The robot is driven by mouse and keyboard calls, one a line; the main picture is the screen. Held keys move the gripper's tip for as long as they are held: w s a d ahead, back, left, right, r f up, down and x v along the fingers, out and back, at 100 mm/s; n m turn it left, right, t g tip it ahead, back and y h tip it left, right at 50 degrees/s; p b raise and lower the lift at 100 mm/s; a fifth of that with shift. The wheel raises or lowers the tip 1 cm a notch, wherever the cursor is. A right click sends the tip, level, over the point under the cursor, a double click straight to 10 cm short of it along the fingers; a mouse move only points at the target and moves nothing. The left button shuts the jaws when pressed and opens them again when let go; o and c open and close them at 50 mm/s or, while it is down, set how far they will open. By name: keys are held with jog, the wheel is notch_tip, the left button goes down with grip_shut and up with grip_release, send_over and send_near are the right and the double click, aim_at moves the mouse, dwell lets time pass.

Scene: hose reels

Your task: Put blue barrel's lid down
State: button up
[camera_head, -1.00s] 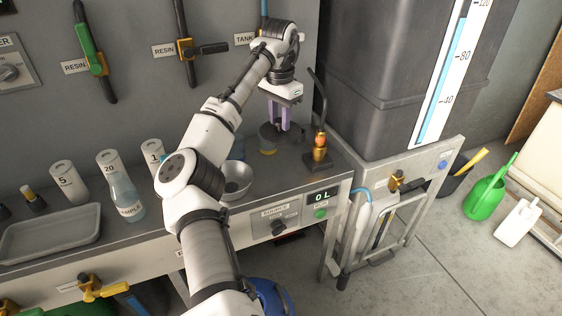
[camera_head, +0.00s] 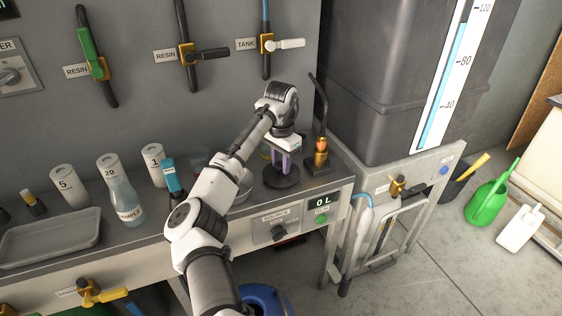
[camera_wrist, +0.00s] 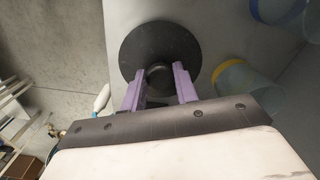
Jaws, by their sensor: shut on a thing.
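A black round lid (camera_head: 282,180) is at the right end of the bench; it also shows in the wrist view (camera_wrist: 138,48) as a dark disc with a central knob. My gripper (camera_head: 281,163) points down above it, and its purple fingers (camera_wrist: 158,86) are shut on the knob. I cannot tell whether the lid touches the bench top. The blue barrel (camera_head: 262,296) stands on the floor below the bench front, mostly hidden by my arm and the bench.
A brass-coloured fitting on a black base (camera_head: 319,160) stands close right of the lid. A metal bowl (camera_head: 243,190) and clear cups with blue (camera_wrist: 282,12) and yellow (camera_wrist: 232,75) rims are nearby. A sample flask (camera_head: 124,195) and tray (camera_head: 48,235) are farther left.

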aim_at(281, 164)
jog(key=shift+f, duration=0.1)
jog(key=o, duration=1)
jog(key=shift+c, duration=0.2)
notch_tip(281, 164, up, 12)
jog(key=shift+w, duration=0.1)
